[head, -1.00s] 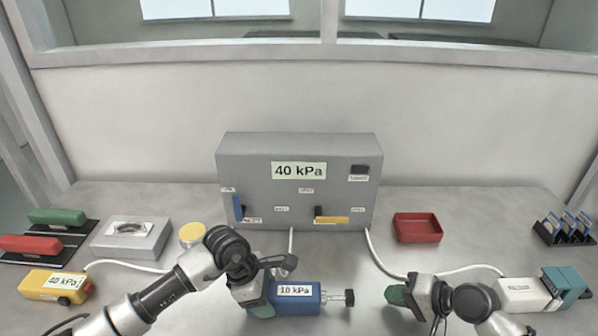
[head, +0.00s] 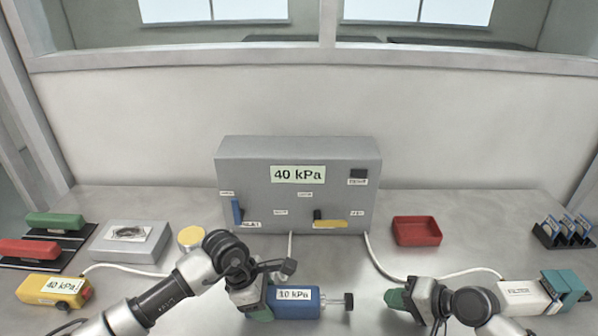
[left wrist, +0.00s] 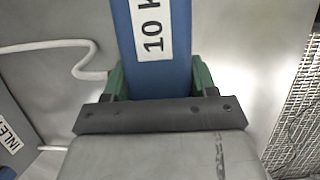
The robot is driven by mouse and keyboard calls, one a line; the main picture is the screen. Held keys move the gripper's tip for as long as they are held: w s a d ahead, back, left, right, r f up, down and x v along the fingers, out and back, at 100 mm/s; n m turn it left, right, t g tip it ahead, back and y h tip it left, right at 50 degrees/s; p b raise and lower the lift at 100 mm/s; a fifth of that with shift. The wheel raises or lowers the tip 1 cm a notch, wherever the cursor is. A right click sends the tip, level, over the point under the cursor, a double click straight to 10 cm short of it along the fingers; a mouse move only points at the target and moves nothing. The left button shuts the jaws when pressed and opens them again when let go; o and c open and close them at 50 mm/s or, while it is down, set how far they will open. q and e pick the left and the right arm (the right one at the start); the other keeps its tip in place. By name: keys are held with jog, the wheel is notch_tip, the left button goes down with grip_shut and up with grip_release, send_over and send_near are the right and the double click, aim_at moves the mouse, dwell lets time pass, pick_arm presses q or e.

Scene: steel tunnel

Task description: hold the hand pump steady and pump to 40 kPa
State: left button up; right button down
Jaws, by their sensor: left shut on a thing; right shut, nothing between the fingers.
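The blue hand pump (head: 296,305) lies on the steel bench with a label reading 10 kPa. Its dark plunger knob (head: 348,301) points right on a short rod. My left gripper (head: 268,303) is shut on the left end of the pump body. In the left wrist view the blue pump (left wrist: 151,70) sits between the green fingers (left wrist: 158,84). My right gripper (head: 396,299) is shut and empty, to the right of the knob with a gap between them. The grey box (head: 290,154) behind carries a sign reading 40 kPa.
A yellow unit (head: 50,288) marked 40 kPa lies at left, near red and green blocks. A red tray (head: 417,231) stands behind my right gripper. A white filter unit (head: 524,294) lies at right. Pale hoses (head: 384,264) cross the bench.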

dwell(0.4)
pick_arm(q)
jog(key=o, duration=1.1)
